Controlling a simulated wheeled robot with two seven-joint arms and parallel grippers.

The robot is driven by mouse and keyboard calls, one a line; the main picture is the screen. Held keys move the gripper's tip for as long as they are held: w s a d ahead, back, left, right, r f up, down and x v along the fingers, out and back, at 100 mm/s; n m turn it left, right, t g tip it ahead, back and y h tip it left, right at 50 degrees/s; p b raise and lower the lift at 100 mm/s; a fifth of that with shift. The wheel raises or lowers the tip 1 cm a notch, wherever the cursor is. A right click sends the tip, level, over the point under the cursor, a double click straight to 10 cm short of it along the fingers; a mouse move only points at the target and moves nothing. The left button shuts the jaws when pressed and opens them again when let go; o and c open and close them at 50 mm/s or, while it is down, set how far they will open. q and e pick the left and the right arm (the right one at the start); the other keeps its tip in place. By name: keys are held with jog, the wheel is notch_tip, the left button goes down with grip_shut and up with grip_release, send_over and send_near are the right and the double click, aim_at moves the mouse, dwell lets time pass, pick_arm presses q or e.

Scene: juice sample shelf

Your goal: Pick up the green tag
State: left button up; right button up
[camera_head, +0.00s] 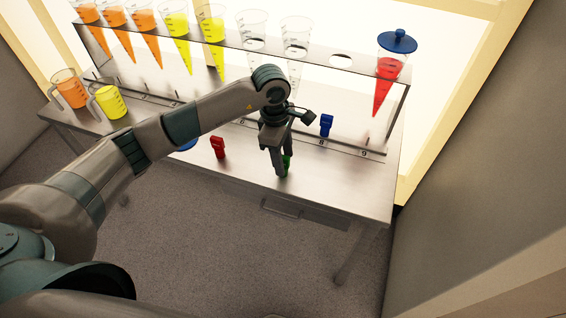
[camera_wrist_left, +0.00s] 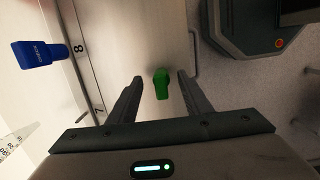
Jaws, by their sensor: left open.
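The green tag (camera_wrist_left: 161,83) stands on the metal table between the two fingers of my left gripper (camera_wrist_left: 158,98) in the left wrist view. The fingers are spread, with a gap visible on each side of the tag. In the head view my left gripper (camera_head: 279,170) points down near the table's front edge. The green tag (camera_head: 287,163) is partly hidden behind its fingers there. My right gripper is not in view.
A blue tag (camera_head: 326,125) stands by the numbered strip to the right, and a red tag (camera_head: 218,147) stands to the left. A rack (camera_head: 300,55) of conical cups spans the back. Two jugs, orange (camera_head: 71,90) and yellow (camera_head: 110,102), stand at the left.

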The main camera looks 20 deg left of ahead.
aim_at(285, 166)
pick_arm(q)
notch_tip(285, 166, down, 3)
jog(key=shift+s+d+f+p, duration=0.1)
jog(key=shift+d+p, duration=0.05)
jog(key=shift+p, duration=0.25)
jog(key=shift+f, duration=0.25)
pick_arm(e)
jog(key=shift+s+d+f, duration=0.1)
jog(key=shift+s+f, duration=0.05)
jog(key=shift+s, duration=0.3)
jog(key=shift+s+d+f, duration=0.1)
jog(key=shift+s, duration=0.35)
pick_arm(q)
jog(key=shift+c, duration=0.4)
jog(key=c, duration=1.1)
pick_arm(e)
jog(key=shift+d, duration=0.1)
